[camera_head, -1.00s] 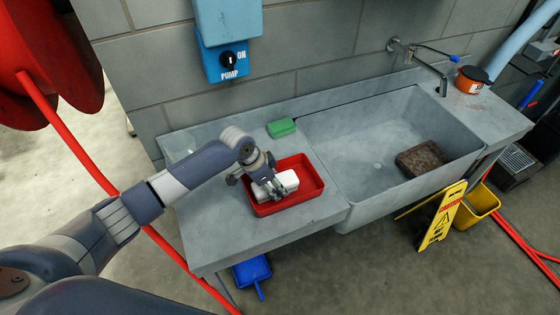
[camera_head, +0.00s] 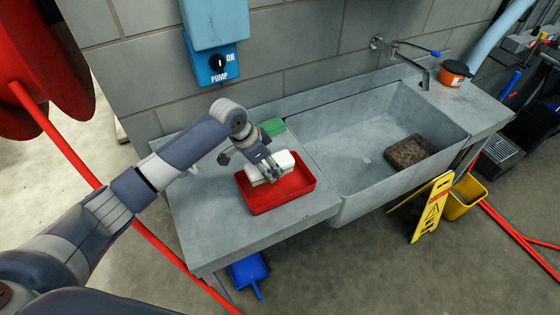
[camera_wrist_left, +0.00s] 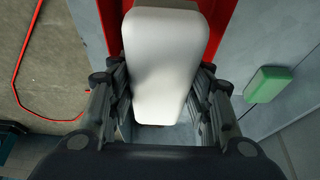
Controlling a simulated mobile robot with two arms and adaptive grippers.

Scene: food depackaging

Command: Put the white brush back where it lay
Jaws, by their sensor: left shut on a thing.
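The white brush (camera_head: 284,161) is a pale rounded block at the back of the red tray (camera_head: 282,201). In the left wrist view the white brush (camera_wrist_left: 163,60) fills the space between the fingers. My left gripper (camera_head: 268,170) is shut on it, reaching in from the left. The brush appears raised at or above the tray's rim, and its underside is hidden. The red tray (camera_wrist_left: 219,22) also shows behind the brush in the wrist view. My right gripper is not in view.
A green block (camera_head: 272,127) lies on the counter behind the tray. The stone sink (camera_head: 355,140) to the right holds a brown block (camera_head: 410,151). An orange pot (camera_head: 455,73) stands by the tap. The counter in front of the tray is clear.

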